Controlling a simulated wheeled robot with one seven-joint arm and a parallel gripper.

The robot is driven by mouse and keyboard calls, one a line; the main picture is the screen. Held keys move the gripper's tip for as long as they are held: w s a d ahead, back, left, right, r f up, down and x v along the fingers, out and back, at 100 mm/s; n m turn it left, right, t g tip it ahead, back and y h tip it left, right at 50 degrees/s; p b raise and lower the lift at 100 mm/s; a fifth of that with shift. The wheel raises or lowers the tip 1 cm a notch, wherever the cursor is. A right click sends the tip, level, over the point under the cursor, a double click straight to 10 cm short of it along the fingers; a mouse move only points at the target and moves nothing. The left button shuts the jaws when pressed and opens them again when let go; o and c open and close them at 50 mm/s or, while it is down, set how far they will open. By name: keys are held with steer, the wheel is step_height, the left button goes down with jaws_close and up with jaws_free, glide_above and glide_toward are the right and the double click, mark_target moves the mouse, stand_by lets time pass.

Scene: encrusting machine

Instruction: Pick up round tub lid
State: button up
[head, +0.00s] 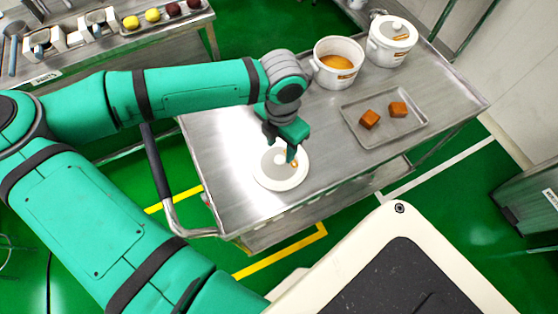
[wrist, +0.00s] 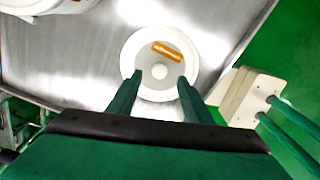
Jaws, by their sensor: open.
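The round tub lid (head: 281,178) is white and lies flat on the steel cart near its front left edge. In the wrist view the lid (wrist: 143,89) shows a raised rim, an orange label (wrist: 166,50) and a small round knob (wrist: 159,73) at its middle. My gripper (head: 291,152) is over the lid, pointing down. In the wrist view my gripper (wrist: 160,78) is open, one finger on each side of the knob. The fingers appear apart from the knob, and I cannot tell their exact height above the lid.
The steel cart (head: 330,180) also bears an open white tub (head: 318,75) with orange contents, a lidded white tub (head: 392,55) and a metal tray (head: 385,137) with two brown blocks. Bare steel lies between lid and tray. A counter with several items stands at upper left.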

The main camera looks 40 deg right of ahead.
mark_target(280, 159)
steer(key=shift+a+f, duration=0.1)
steer(key=shift+f, duration=2.85)
steer(key=c, duration=1.2)
steer(key=shift+o, duration=0.2)
